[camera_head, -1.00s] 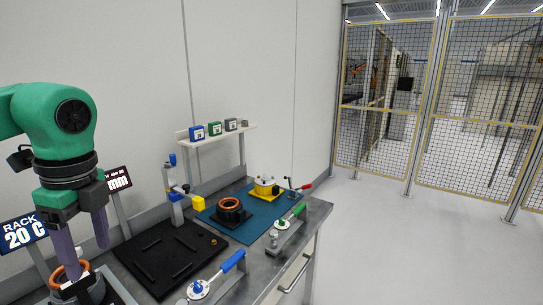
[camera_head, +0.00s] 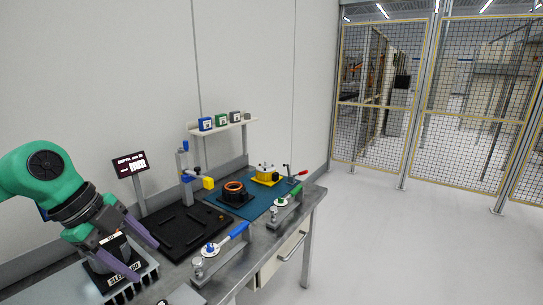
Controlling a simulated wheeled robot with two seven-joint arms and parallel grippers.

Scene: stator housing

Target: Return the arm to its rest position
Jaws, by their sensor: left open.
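My left gripper (camera_head: 147,264) comes in from the left on a green arm. Its two purple fingers are spread open and point down to the right. They stand on either side of a dark labelled block (camera_head: 112,262) on a grey finned metal base; I cannot tell whether they touch it. No part is seen gripped. My right gripper is not in view.
The bench holds a black slotted tray (camera_head: 182,232), a blue mat (camera_head: 250,209) with a dark orange-ringed housing (camera_head: 235,191) and a yellow part (camera_head: 266,174). Blue-handled (camera_head: 234,232) and green-handled (camera_head: 289,194) clamps line the front. A display (camera_head: 131,164) stands behind. Floor at right is clear.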

